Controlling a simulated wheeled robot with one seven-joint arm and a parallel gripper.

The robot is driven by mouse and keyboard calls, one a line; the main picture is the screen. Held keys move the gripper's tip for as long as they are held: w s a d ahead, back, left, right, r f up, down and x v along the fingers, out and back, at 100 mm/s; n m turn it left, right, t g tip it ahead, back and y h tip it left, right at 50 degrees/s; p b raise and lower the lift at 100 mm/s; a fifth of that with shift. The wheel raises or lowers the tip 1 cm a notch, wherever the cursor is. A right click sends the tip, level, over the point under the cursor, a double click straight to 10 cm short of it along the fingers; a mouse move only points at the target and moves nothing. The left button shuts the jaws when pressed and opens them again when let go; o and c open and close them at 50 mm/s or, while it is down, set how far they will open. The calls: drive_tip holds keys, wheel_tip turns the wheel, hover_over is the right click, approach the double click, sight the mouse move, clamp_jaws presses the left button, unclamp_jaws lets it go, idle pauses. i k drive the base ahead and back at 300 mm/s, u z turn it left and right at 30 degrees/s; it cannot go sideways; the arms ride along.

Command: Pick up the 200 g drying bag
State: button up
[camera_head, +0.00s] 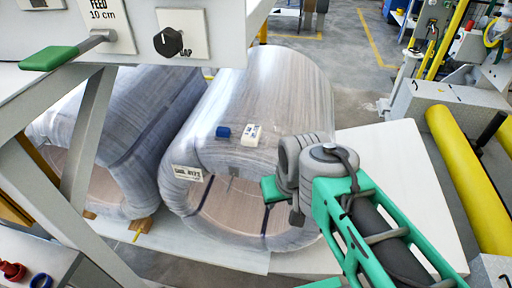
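A small white packet (251,134) with faint dark print lies on top of the right wrapped coil (265,85). It looks like the drying bag, but its weight marking is too small to read. A green and grey arm, which appears to be mine, reaches in from the lower right. Its end, my gripper (272,191), shows only as a green piece in front of the coil's near end, below and slightly right of the packet and apart from it. The fingers are mostly hidden by the grey joints, so I cannot tell whether it is open or shut.
A small blue object (223,131) lies just left of the packet. A second wrapped coil (125,120) stands on the left. A control panel (130,40) with a green-handled lever (48,58) overhangs the upper left. Yellow rollers (470,175) stand at right.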

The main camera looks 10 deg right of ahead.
sight(251, 137)
drive_tip(key=u, duration=1.4)
drive_tip(key=i, duration=0.35)
drive_tip(key=u, duration=0.5)
